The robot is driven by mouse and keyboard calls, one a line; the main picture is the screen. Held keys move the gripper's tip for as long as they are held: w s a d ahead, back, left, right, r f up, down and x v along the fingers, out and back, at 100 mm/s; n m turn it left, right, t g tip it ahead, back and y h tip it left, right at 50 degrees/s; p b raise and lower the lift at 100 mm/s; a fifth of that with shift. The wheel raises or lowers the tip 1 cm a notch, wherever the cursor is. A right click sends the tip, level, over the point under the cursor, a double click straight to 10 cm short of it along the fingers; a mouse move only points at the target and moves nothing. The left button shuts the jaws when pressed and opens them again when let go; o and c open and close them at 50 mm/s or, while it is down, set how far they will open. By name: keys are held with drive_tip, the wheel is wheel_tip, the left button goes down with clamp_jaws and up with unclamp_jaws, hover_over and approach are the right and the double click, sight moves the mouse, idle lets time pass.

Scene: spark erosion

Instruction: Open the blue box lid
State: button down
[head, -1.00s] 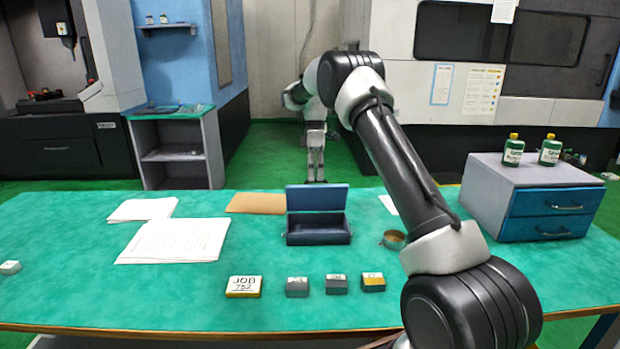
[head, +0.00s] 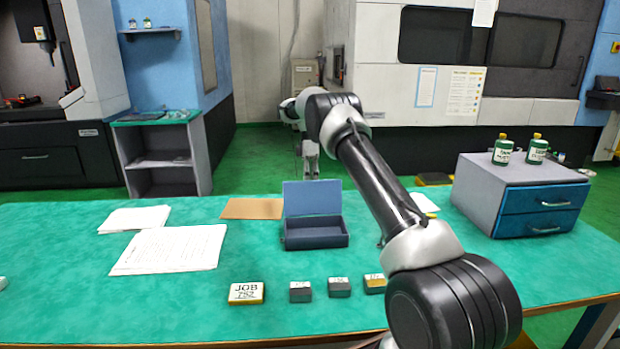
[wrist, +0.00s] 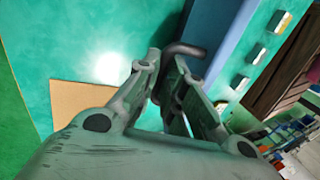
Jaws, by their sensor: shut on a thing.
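The blue box (head: 315,241) stands on the green table with its lid (head: 311,199) raised at the back edge, close to upright. Its open inside faces the head camera. My gripper (wrist: 167,58) is behind the lid, and the lid hides its fingertips in the head view. In the wrist view the fingers are shut on a dark handle bar (wrist: 186,48) beside the blue surface of the lid (wrist: 222,28).
Brown cardboard (head: 250,208) lies left of the box, with paper sheets (head: 172,250) farther left. A JOB block (head: 246,293) and several small blocks (head: 300,292) lie in front. A drawer cabinet (head: 490,200) stands right. My arm crosses the table's right side.

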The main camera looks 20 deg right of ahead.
drive_tip(key=shift+w+f, duration=0.4)
drive_tip(key=c, duration=1.5)
unclamp_jaws()
drive_tip(key=shift+w+f, duration=0.1)
drive_tip(key=shift+w, duration=0.1)
wheel_tip(320, 180, up, 10)
drive_tip(key=shift+d, duration=0.15)
drive_tip(key=shift+s, duration=0.15)
